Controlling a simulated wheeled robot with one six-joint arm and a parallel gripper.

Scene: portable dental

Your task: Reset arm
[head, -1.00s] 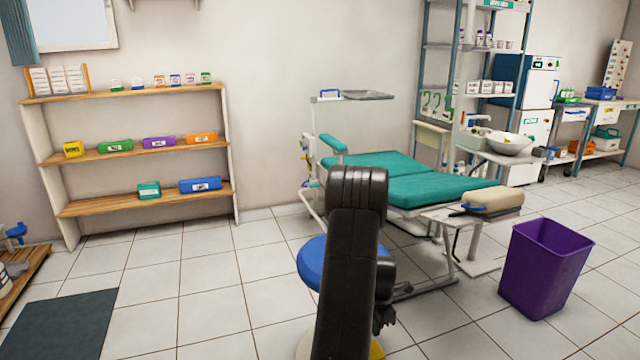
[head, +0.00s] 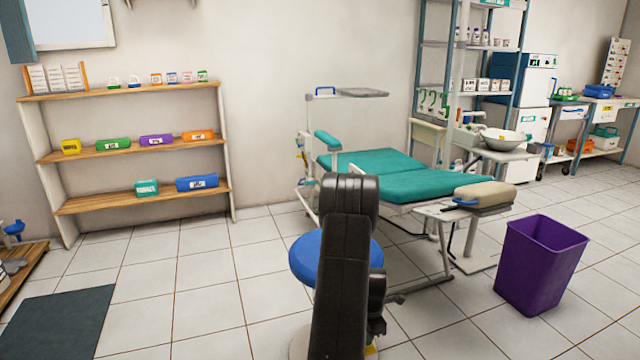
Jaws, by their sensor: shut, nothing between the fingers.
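My dark arm (head: 345,265) stands folded and upright at the bottom centre of the head view. A further dark part of my arm (head: 377,300) shows at its right edge. I cannot make out my gripper's fingers, and no object is seen held. The arm hides part of a round blue stool (head: 305,262) behind it.
A teal dental chair (head: 440,187) with a beige headrest (head: 484,193) stands behind the arm. A purple bin (head: 540,265) is at right. A wooden shelf (head: 130,204) with coloured boxes stands at left. A dark mat (head: 55,322) lies on the left floor. Tiles between are clear.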

